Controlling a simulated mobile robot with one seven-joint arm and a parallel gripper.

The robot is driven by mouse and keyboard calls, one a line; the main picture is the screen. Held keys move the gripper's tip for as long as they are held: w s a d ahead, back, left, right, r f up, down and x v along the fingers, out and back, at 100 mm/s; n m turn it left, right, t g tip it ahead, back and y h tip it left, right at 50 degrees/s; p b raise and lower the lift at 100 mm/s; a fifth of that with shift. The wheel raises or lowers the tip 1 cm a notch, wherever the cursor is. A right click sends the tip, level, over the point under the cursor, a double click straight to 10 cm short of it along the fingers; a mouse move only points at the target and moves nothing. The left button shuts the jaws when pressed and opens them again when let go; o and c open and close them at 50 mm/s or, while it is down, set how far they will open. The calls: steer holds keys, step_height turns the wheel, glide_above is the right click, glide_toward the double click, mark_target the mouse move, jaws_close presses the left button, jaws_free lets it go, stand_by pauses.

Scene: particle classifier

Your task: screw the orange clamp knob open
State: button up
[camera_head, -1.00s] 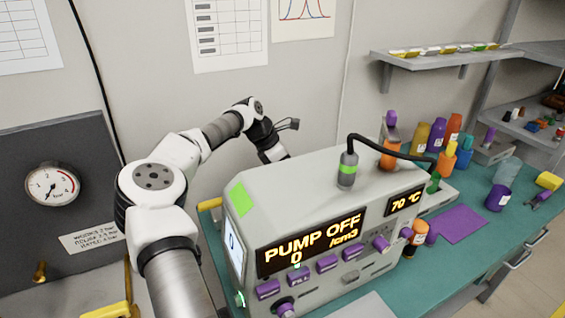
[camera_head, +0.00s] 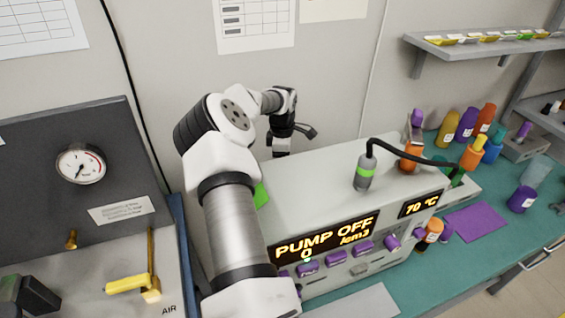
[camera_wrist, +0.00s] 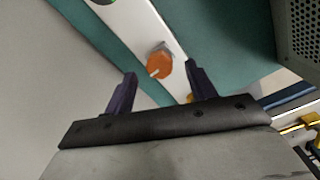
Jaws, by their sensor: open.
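The orange clamp knob (camera_wrist: 159,63) shows in the wrist view, with a small pale bar on its face. It sits on a white strip running across a teal surface. My gripper (camera_wrist: 160,70) is open, its two dark fingers standing apart on either side of the knob in the picture. The fingers do not visibly touch the knob; the distance in depth is unclear. In the head view my gripper (camera_head: 282,145) hangs down behind the grey pump instrument (camera_head: 315,190), its fingertips hidden. I cannot see the clamp knob in the head view.
The instrument reads PUMP OFF, 0 and 70 °C. A black cable with a green-banded plug (camera_head: 365,172) arches over its top. Several bottles stand at the right on the teal bench (camera_head: 480,250). A dark gauge panel (camera_head: 120,140) stands at the left. In the wrist view, a perforated grey housing (camera_wrist: 299,30) is at upper right.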

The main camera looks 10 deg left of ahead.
steer(key=shift+f, duration=1.35)
steer(key=shift+c, duration=0.5)
steer(key=c, duration=0.9)
